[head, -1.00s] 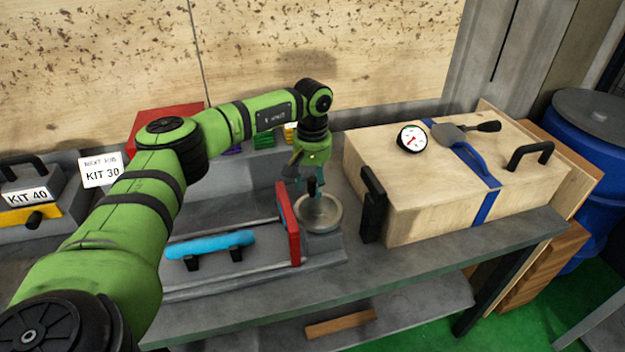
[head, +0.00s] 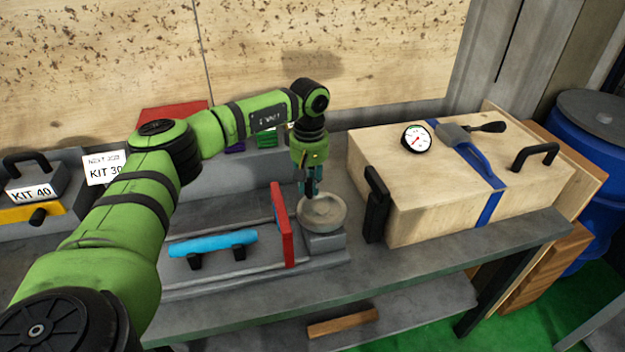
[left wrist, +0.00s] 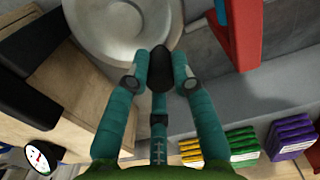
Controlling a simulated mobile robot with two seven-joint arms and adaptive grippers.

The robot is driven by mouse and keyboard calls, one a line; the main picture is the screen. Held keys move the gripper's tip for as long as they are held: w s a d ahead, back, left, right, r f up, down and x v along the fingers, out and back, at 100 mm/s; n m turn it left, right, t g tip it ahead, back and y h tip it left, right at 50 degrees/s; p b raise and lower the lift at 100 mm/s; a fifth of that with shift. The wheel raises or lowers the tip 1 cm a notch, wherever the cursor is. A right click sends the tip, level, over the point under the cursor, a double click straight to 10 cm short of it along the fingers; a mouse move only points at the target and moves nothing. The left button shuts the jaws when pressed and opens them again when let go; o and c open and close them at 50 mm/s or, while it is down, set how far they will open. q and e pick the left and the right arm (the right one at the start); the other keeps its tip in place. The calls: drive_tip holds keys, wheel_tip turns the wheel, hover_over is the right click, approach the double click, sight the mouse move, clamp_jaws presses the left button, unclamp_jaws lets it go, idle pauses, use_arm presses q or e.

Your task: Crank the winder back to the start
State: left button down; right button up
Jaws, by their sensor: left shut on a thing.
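The winder's round grey wheel (head: 322,212) stands at the right end of the grey machine, beside a red upright plate (head: 282,226). My left gripper (head: 310,190) comes down from above at the wheel's far rim. In the left wrist view the wheel (left wrist: 120,28) fills the top, and the teal fingers of my left gripper (left wrist: 160,75) are closed around a dark knob (left wrist: 160,70) at the wheel's edge. Much of the knob is hidden by the fingers in the head view. My right gripper is not in view.
A blue bar (head: 212,244) lies on black supports left of the red plate. A wooden case (head: 415,205) with black handles and a dial gauge (head: 416,139) stands close to the right of the wheel. Kit signs (head: 104,170) stand at the left.

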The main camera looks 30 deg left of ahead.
sight(304, 208)
use_arm(q)
drive_tip(key=s+n, duration=0.1)
drive_tip(key=n, duration=0.2)
drive_tip(key=s+n, duration=0.1)
drive_tip(key=n, duration=0.1)
drive_tip(key=shift+s+d+f+n, duration=0.15)
drive_tip(key=shift+s+f+n, duration=0.1)
drive_tip(key=shift+s+n, duration=0.05)
drive_tip(key=n, duration=0.1)
drive_tip(key=s+n, duration=0.1)
drive_tip(key=n, duration=0.1)
drive_tip(key=shift+d, duration=0.2)
drive_tip(key=shift+s+d+r+n, duration=0.1)
drive_tip(key=shift+s+n, duration=0.1)
drive_tip(key=shift+n, duration=0.3)
drive_tip(key=shift+s+d+n, duration=0.1)
drive_tip(key=shift+s+n, duration=0.05)
drive_tip(key=shift+n, duration=0.35)
drive_tip(key=c, duration=1.1)
unclamp_jaws()
drive_tip(key=shift+o, duration=0.2)
drive_tip(key=shift+w, duration=0.2)
